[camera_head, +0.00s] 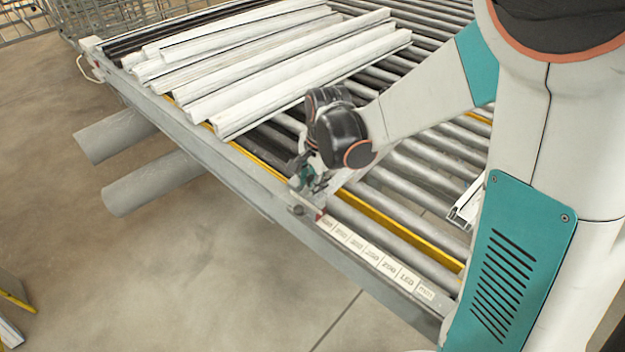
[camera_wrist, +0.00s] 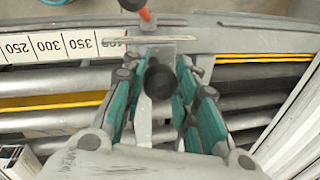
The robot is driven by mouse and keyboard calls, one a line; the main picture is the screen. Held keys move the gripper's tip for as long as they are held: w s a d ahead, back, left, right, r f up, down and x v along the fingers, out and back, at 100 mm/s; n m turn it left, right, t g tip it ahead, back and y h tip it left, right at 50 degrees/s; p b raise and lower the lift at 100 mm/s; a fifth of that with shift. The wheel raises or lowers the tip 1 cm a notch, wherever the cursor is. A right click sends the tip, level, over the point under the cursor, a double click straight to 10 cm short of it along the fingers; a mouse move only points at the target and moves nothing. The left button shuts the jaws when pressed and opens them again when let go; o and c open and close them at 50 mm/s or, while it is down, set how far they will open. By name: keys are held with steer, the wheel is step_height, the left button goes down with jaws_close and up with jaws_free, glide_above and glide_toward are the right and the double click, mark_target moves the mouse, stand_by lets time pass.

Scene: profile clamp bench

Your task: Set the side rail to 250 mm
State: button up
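The side rail's scale strip (camera_head: 372,256) runs along the near edge of the roller table, with marks from 150 up toward 400. In the wrist view the strip (camera_wrist: 62,46) reads 250, 300, 350, and a partly covered mark at the 400 end. A slider block (camera_wrist: 152,46) sits at that end. A dark round knob (camera_wrist: 159,80) stands up by the slider, between the teal fingers of my gripper (camera_wrist: 165,72). My gripper (camera_head: 308,182) is down at the rail's edge in the head view. I cannot tell whether its fingers press on the knob.
A yellow strip (camera_head: 400,233) runs along the rollers. Several white profiles (camera_head: 270,75) lie across the rollers at the upper left. A black and orange-red part (camera_wrist: 144,12) sticks out beyond the slider. Grey pipes (camera_head: 150,183) project below the table; the floor in front is clear.

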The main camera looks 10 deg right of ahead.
jaws_close()
steer(key=s+d, duration=0.8)
steer(key=s, duration=0.4)
steer(key=shift+s+d, duration=0.15)
steer(key=shift+s, duration=0.15)
steer(key=o, duration=0.8)
jaws_free()
steer(key=shift+r, duration=0.1)
steer(key=shift+s+d+r, duration=0.1)
steer(key=shift+s+r, duration=0.1)
steer(key=shift+r, duration=1)
steer(key=shift+s+d+r, duration=0.1)
steer(key=shift+s+r, duration=0.15)
steer(key=shift+r, duration=0.95)
steer(key=shift+s+d+r, duration=0.1)
steer(key=shift+s+r, duration=0.1)
steer(key=shift+r, duration=1)
